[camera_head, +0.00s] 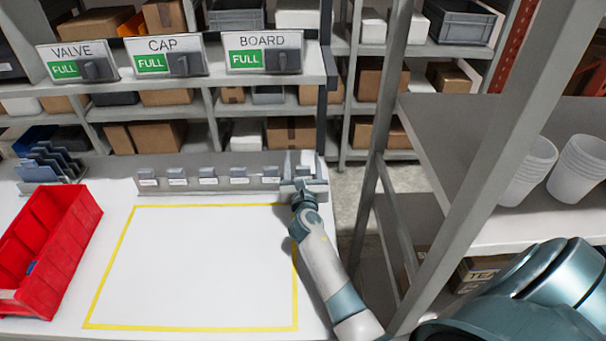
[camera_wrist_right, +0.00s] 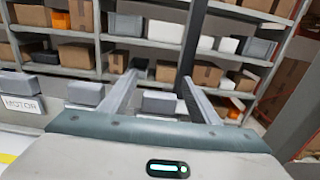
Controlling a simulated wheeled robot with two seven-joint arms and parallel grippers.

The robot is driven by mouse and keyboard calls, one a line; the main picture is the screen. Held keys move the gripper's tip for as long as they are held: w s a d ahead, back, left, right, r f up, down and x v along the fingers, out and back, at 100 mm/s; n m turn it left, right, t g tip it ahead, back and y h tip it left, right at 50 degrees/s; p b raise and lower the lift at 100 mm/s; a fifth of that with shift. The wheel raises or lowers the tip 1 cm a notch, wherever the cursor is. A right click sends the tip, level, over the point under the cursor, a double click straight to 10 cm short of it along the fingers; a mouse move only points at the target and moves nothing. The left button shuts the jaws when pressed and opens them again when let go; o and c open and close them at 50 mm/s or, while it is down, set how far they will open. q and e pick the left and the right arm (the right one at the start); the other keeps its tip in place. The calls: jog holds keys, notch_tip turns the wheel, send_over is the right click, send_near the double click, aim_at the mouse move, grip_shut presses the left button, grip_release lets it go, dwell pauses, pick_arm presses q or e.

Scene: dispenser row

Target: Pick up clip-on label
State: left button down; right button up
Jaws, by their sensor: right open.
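Several grey clip-on labels with white faces stand along a low grey rail (camera_head: 208,188) at the back of the white table; one clip-on label (camera_head: 239,175) is left of my right gripper. My right gripper (camera_head: 296,164) is at the rail's right end, fingers open. In the right wrist view, its two fingers (camera_wrist_right: 160,78) stand apart, with a grey clip-on label (camera_wrist_right: 160,102) showing between them, apparently untouched. Another label (camera_wrist_right: 22,104) reads MOTOR at the left. The gripper body hides the lower part of the rail. My left gripper is not in view.
A yellow-outlined area (camera_head: 195,265) on the table is empty. A red bin (camera_head: 45,245) is at the left, with a grey slotted rack (camera_head: 48,165) behind it. VALVE, CAP and BOARD signs (camera_head: 263,52) are on a shelf above. A metal rack with white cups (camera_head: 578,168) stands right.

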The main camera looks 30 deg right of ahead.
jog(key=shift+x, duration=0.85)
jog(key=c, duration=1.1)
jog(key=shift+r, duration=0.1)
